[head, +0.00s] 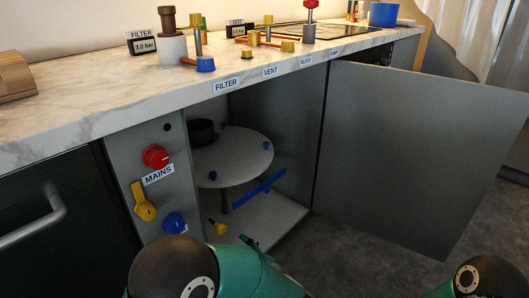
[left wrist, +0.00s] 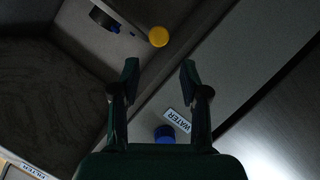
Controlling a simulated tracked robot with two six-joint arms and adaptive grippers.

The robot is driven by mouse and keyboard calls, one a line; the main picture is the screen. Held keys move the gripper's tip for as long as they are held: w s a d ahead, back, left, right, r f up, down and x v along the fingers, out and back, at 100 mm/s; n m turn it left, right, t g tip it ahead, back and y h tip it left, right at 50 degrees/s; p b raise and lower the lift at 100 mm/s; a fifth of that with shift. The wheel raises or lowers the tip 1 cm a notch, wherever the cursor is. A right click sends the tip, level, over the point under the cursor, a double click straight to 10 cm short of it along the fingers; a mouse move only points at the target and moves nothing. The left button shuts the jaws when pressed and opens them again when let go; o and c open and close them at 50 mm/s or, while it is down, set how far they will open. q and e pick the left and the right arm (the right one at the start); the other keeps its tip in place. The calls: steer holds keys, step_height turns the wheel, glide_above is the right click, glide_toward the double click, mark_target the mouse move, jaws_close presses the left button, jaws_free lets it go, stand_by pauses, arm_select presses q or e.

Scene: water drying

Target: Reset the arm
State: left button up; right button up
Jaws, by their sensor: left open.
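My left arm (head: 235,268), green and black, comes in at the bottom centre of the head view, in front of the open cabinet. In the left wrist view my left gripper (left wrist: 159,78) is open, with nothing between its two dark fingers. A yellow knob (left wrist: 158,36) shows beyond the fingertips, and a blue knob (left wrist: 165,134) beside a WATER label (left wrist: 177,120) shows between the fingers' lower parts. Part of my right arm (head: 482,275) shows at the bottom right of the head view. Its gripper is out of view.
The MAINS panel carries a red knob (head: 155,156), a yellow lever (head: 143,203) and a blue knob (head: 174,222). The cabinet door (head: 420,150) stands open at right. Inside are a round shelf (head: 235,155), a blue bar (head: 260,187) and a yellow piece (head: 218,228). Fittings crowd the marble counter (head: 75,110).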

arm_select(q)
steer(key=s+a+r+m+g+h+p, duration=0.1)
steer(key=s+r+m+g+h+p, duration=0.4)
steer(key=s+p, duration=0.7)
steer(key=s+a+r+m+g+h+p, duration=0.2)
steer(key=s+r+m+g+h+p, duration=0.4)
steer(key=s+p, duration=0.7)
step_height(320, 180, up, 2)
steer(key=m+h+p, duration=0.1)
steer(key=m+p, duration=0.1)
steer(key=p, duration=1.1)
steer(key=shift+m+h+p, duration=0.3)
steer(key=shift+p, duration=0.05)
